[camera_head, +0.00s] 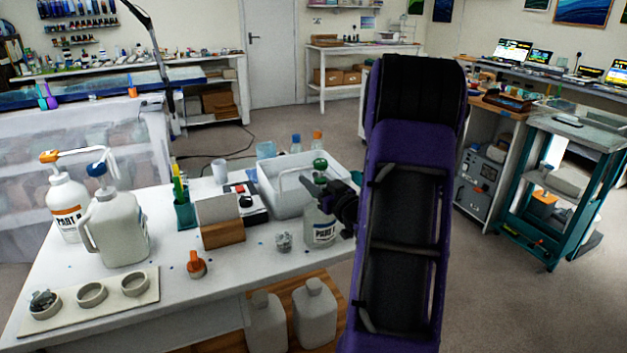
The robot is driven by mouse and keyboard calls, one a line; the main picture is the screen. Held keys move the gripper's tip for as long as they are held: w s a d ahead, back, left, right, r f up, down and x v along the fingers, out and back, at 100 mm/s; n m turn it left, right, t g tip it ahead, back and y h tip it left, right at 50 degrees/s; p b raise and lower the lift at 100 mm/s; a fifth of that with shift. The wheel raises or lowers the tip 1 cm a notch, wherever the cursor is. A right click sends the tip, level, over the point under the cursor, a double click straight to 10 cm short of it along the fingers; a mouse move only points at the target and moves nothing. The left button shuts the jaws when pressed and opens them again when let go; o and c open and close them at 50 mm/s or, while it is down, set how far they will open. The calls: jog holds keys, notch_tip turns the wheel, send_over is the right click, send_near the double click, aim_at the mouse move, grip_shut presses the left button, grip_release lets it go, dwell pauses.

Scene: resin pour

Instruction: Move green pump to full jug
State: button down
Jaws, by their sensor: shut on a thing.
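The green pump (320,164) has a green top and a pale spout that points left. Two more white jugs (265,325) (315,316) stand on the wooden shelf under the table. I cannot tell which jug is full.
A jug with an orange pump (67,207) and a bigger jug with a blue pump (121,233) stand on the left. A white tub (285,200) is behind my gripper. An orange cap (196,264), a card holder (222,234) and a cup mat (62,325) are in front.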

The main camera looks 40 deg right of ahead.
jog(key=shift+f, duration=0.15)
jog(key=shift+f, duration=0.3)
dwell(0.5)
jog(key=shift+c, duration=2.3)
grip_release()
jog(key=s+a, duration=0.1)
jog(key=s, duration=1.5)
jog(key=r+p, duration=0.2)
jog(key=s+r+p, duration=0.1)
jog(key=r+p, duration=0.1)
jog(key=r, duration=0.1)
jog(key=shift+s+a, duration=0.15)
jog(key=shift+a, duration=0.05)
jog(key=shift+d, duration=0.1)
